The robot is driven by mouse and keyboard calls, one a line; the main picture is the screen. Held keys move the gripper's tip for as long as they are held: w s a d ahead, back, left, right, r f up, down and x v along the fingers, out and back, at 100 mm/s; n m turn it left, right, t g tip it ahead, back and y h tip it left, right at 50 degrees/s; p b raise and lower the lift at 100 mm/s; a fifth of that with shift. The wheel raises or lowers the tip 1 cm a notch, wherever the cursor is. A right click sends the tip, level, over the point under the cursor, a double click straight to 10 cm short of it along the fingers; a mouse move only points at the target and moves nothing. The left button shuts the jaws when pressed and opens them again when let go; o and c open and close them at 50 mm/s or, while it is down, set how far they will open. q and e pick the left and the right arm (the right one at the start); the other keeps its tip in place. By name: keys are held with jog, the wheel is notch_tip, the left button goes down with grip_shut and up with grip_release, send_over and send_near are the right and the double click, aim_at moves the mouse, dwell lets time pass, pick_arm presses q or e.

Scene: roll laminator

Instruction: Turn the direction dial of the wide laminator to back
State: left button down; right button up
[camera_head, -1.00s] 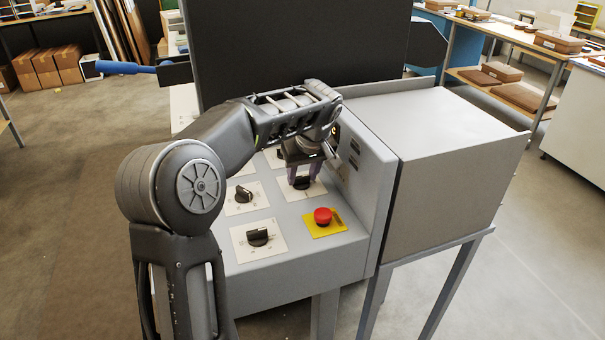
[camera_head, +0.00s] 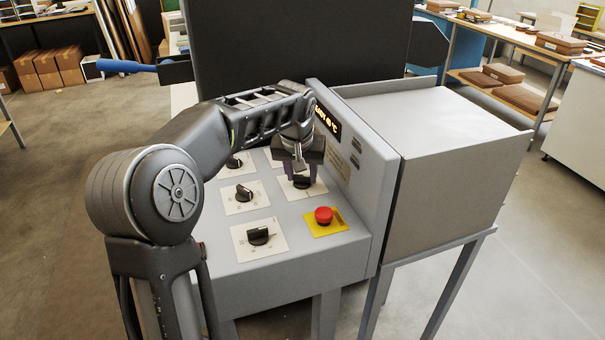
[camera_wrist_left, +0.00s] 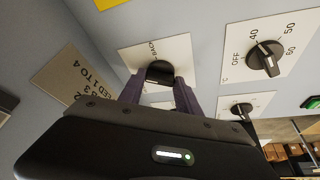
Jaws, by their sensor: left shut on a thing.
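The wide laminator's grey sloped control panel (camera_head: 285,222) is in front of me in the head view. The direction dial (camera_wrist_left: 160,73) is a black knob on a white plate, with "BACK" lettering beside it in the left wrist view. My left gripper (camera_wrist_left: 163,72) is shut on this dial, with a purple finger on either side. In the head view the left gripper (camera_head: 300,178) reaches down onto the dial's plate from above and partly hides the knob. Most of the plate's lettering is hidden. My right gripper is not in view.
A red emergency button (camera_head: 323,215) on a yellow plate is just in front of the gripper. Black dials (camera_head: 258,236) and (camera_head: 243,193) sit to its left. A display wall (camera_head: 352,165) rises close on the right, and a dark upright panel (camera_head: 295,50) stands behind.

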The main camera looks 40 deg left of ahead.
pick_arm(q)
jog(key=m, duration=0.2)
jog(key=m+h+p, duration=0.1)
jog(key=m, duration=0.1)
jog(key=m+h, duration=0.1)
jog(key=m, duration=0.1)
jog(key=shift+a+r+t, duration=0.1)
jog(key=shift+a+t, duration=0.2)
jog(key=m+h+p, duration=0.1)
jog(key=m, duration=0.2)
jog(key=m+h, duration=0.1)
jog(key=m, duration=0.2)
jog(key=shift+w+a+g+h+p, duration=0.1)
jog(key=shift+a+g+h+p, duration=0.1)
jog(key=shift+g+h+p, duration=0.15)
jog(key=shift+m, duration=0.3)
jog(key=c, duration=0.8)
grip_release()
jog(key=shift+c, duration=0.2)
jog(key=v, duration=0.7)
jog(key=shift+r+b, duration=0.3)
